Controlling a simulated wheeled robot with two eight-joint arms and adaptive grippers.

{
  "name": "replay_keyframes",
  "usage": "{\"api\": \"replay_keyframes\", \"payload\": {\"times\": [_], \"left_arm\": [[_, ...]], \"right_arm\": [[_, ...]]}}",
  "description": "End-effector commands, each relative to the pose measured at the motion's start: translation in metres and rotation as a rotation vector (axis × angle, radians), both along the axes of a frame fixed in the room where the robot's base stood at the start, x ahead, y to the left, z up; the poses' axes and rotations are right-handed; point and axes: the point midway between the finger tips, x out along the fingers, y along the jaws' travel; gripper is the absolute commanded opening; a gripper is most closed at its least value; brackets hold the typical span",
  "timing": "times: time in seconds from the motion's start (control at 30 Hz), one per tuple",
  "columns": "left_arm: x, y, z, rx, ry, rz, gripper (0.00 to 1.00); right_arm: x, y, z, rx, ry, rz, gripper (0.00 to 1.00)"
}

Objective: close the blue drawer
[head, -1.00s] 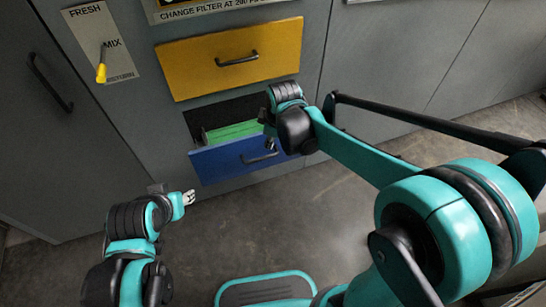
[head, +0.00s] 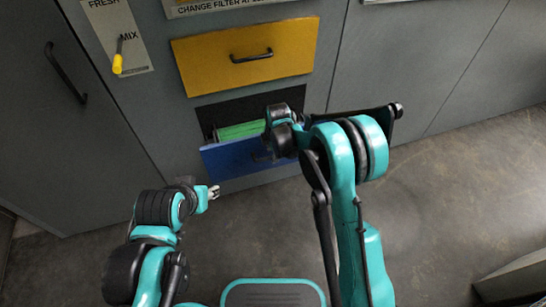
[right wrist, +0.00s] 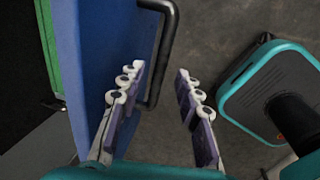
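The blue drawer (head: 232,158) is part-way out of the grey cabinet, below the yellow drawer. Something green (head: 240,130) lies in it. In the right wrist view the drawer's blue front (right wrist: 98,60) stands at left with its black bar handle (right wrist: 168,40). My right gripper (right wrist: 160,72) is open and empty, its fingers spread. One finger is close against the blue front beside the handle; I cannot tell if it touches. In the head view my right wrist hides much of the handle. My left gripper (head: 213,191) is left of and below the drawer, apart from it; its opening is unclear.
The yellow drawer (head: 245,55) above looks shut. A lever with a yellow grip (head: 117,63) is on the panel at left, beside a tall door with a black handle (head: 65,73). The floor (head: 440,210) at right is mostly clear, with a box-like object (head: 515,278) at the lower right.

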Motion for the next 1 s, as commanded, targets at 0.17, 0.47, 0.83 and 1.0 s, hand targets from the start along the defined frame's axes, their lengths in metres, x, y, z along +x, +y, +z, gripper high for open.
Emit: {"api": "replay_keyframes", "payload": {"times": [0.17,0.47,0.83,1.0], "left_arm": [[0.000,0.000,-0.006,0.000,0.000,0.000,0.40],[0.000,0.000,-0.006,0.000,0.000,0.000,0.40],[0.000,0.000,-0.006,0.000,0.000,0.000,0.40],[0.000,0.000,-0.004,0.000,0.000,0.000,0.40]], "right_arm": [[0.003,0.001,-0.013,0.000,0.000,-0.001,0.34],[0.003,0.001,-0.013,0.000,0.000,-0.001,0.24],[0.004,0.001,-0.013,0.000,0.000,-0.001,0.00],[0.016,0.005,-0.013,0.000,-0.001,-0.001,0.00]]}}
